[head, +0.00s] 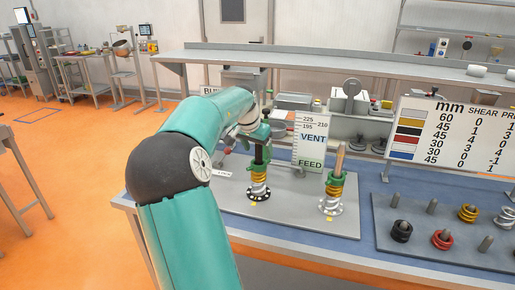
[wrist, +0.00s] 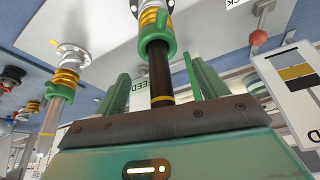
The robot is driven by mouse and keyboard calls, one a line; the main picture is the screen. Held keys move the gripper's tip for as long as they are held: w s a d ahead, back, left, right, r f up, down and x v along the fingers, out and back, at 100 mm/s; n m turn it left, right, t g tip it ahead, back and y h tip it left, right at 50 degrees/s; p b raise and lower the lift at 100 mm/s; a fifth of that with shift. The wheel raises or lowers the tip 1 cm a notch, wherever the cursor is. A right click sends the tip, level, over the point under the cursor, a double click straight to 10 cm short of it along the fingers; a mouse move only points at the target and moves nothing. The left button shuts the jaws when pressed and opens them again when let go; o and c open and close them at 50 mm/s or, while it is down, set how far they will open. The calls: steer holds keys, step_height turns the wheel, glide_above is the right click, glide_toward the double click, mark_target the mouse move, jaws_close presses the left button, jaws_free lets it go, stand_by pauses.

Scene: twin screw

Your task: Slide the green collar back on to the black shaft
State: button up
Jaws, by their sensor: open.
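The black shaft (head: 259,154) stands upright on the grey plate. It also shows in the wrist view (wrist: 160,70), with a yellow band near its free end. The green collar (wrist: 156,45) is around this shaft, at the end of a yellow spring (wrist: 152,18); in the head view the collar (head: 258,168) sits just above the spring. My gripper (wrist: 160,78) is open, with its two green fingers on either side of the shaft's upper part. The collar lies beyond the fingertips, and the fingers look apart from it. In the head view my arm partly hides the gripper.
A sign reading VENT and FEED (head: 311,140) stands behind. A grey tray (head: 448,245) with pegs and coloured springs lies at right. A red-knobbed lever (wrist: 258,38) shows in the wrist view.

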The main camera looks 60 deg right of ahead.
steer(key=v, duration=1.3)
steer(key=shift+a+r, duration=0.2)
steer(key=shift+r, duration=0.15)
